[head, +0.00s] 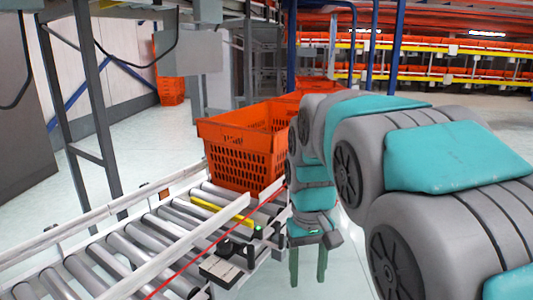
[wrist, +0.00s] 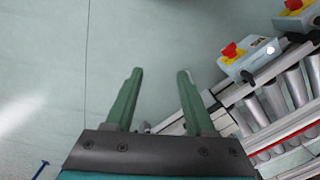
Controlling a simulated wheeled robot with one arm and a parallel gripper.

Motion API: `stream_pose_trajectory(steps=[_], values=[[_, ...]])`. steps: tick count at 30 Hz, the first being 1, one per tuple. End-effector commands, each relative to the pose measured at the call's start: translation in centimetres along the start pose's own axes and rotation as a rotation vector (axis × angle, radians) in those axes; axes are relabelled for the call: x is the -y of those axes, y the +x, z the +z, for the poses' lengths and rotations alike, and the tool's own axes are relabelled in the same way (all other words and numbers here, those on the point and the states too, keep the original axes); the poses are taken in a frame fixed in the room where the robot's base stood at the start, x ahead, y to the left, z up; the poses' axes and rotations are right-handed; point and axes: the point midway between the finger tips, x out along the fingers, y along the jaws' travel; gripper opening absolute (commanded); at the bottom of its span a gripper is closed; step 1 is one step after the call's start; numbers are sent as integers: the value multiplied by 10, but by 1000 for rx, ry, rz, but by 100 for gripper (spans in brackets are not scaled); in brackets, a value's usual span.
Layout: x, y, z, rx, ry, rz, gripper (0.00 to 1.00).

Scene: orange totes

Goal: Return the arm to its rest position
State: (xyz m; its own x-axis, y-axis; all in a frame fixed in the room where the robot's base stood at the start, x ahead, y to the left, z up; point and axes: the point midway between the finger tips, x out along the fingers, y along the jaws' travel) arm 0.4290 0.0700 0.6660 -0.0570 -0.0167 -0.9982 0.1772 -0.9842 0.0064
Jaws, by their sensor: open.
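My gripper (head: 308,264) hangs pointing down at the right side of the roller conveyor in the head view. In the wrist view its two green fingers (wrist: 158,75) are spread apart with only pale floor between them, so it is open and empty. My grey and teal arm stretches from the right edge of the head view toward the middle and bends down there. An orange tote (head: 236,150) stands upright on the conveyor, left of my arm. The arm hides part of what lies behind it.
The roller conveyor (head: 150,232) runs from lower left toward the tote. Control boxes with red buttons (wrist: 250,55) sit beside the rollers in the wrist view. Grey frame posts (head: 95,100) stand at left. Racks of orange totes (head: 440,70) fill the back right. Pale floor (head: 345,270) is clear right of the gripper.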

Motion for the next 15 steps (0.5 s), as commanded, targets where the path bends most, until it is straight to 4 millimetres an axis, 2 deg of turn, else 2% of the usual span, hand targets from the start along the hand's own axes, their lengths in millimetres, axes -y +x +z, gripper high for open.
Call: stream_pose_trajectory(steps=[1, 6, 15], values=[[-8, 2, 23, 10, 24, -2, 55], [-24, 22, 87, 35, 87, -11, 55], [-30, 69, 196, 83, 159, -24, 55]])
